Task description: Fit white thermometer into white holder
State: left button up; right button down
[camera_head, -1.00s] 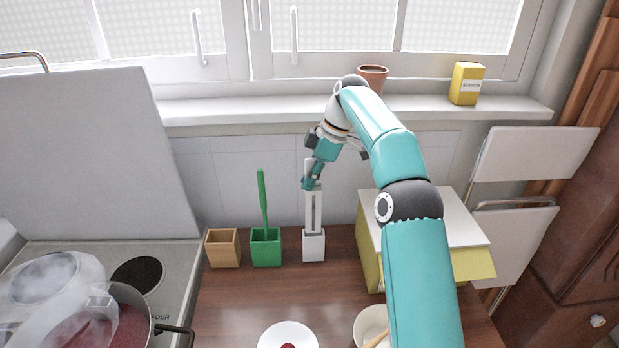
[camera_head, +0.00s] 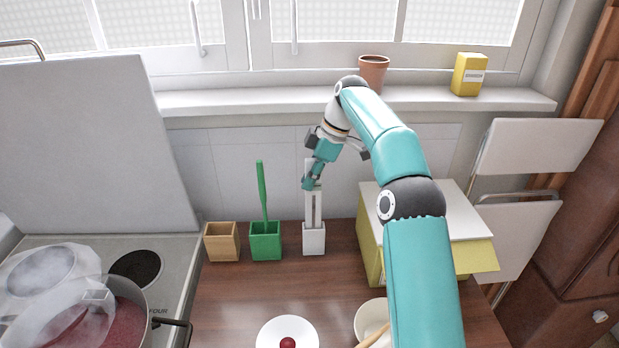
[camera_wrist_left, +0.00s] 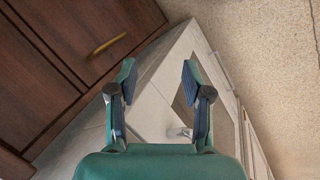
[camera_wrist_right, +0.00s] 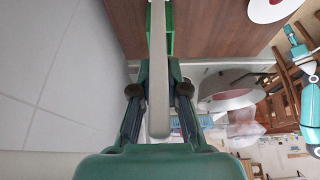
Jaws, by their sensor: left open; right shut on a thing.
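The white thermometer (camera_head: 313,207) stands upright in the head view, its lower end at the white holder (camera_head: 313,240) on the wooden counter. It appears to be inside the holder's opening, though how deep I cannot tell. My right gripper (camera_head: 312,184) is shut on the thermometer's upper part. In the right wrist view the thermometer (camera_wrist_right: 159,75) runs between the fingers of my right gripper (camera_wrist_right: 160,97) and hides the white holder. My left gripper (camera_wrist_left: 159,70) is open and empty in the left wrist view, away from the counter top.
Left of the holder stand a green holder (camera_head: 266,243) with a green utensil and a wooden box (camera_head: 221,242). A yellow cabinet (camera_head: 368,238) stands to the right. A plate (camera_head: 268,335) and a bowl (camera_head: 368,315) are in front. A steaming pot (camera_head: 133,318) is on the stove.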

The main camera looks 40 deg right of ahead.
aim_at(321, 192)
jog(key=shift+f+b, duration=2.6)
jog(key=shift+f, duration=0.95)
jog(key=c, duration=1.1)
grip_release()
jog(key=shift+d+r, duration=0.1)
jog(key=shift+r, duration=0.05)
jog(key=shift+s+d+r, duration=0.15)
jog(key=shift+d+r, duration=0.05)
jog(key=shift+r, duration=0.4)
jog(key=shift+s+d+r, duration=0.6)
jog(key=shift+s+d, duration=0.1)
jog(key=shift+d, duration=0.1)
jog(key=s+d, duration=0.6)
jog(key=d, duration=0.2)
jog(key=shift+s, duration=0.35)
jog(key=shift+r, duration=0.1)
